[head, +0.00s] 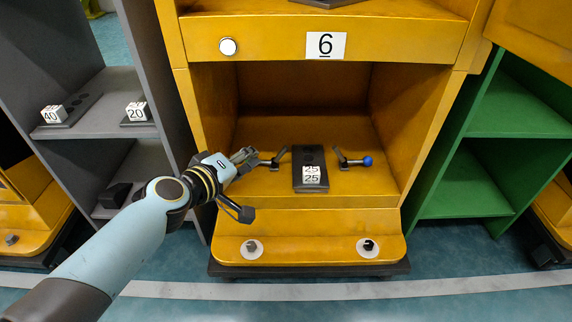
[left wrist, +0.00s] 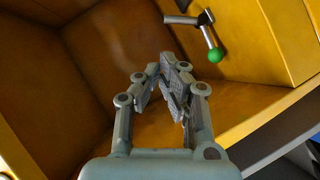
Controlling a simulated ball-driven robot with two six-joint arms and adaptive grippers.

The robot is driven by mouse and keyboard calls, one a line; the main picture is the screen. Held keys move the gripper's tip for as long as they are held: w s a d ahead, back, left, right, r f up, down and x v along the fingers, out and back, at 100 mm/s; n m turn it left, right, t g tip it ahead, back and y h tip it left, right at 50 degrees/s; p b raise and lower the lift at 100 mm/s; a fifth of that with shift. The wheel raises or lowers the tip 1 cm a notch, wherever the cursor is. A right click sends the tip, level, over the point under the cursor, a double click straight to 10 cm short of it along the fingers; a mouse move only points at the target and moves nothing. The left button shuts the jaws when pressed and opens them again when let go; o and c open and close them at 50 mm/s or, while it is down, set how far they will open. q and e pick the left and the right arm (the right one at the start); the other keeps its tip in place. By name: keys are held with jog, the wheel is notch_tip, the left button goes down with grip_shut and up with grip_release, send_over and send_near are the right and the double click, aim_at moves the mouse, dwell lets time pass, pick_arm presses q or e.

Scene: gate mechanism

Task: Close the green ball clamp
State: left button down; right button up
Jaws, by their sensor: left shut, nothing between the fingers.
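The green ball clamp shows in the left wrist view as a grey lever (left wrist: 188,19) with a green ball (left wrist: 215,56) at its end. In the head view its dark lever (head: 273,160) stands on the cabinet floor left of the dark plate, and the green ball is hidden behind my gripper. My left gripper (head: 247,156) is just left of the lever in the head view. In the left wrist view the fingers (left wrist: 172,70) are shut and empty, apart from the ball. My right gripper is not in view.
A dark plate (head: 310,155) with white blocks marked 25 (head: 312,174) lies mid-floor. A blue ball clamp (head: 352,161) is to its right. The front of the floor (head: 350,203) is clear.

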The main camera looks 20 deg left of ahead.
pick_arm(q)
jog(key=x, duration=0.3)
jog(key=b+x, duration=0.1)
jog(key=x, duration=0.2)
jog(key=b+x, duration=0.1)
jog(key=x, duration=0.2)
jog(key=shift+a+f, duration=0.15)
jog(key=shift+f, duration=0.2)
jog(key=shift+w+f+b, duration=0.1)
jog(key=shift+w+b, duration=0.25)
jog(key=shift+w, duration=0.3)
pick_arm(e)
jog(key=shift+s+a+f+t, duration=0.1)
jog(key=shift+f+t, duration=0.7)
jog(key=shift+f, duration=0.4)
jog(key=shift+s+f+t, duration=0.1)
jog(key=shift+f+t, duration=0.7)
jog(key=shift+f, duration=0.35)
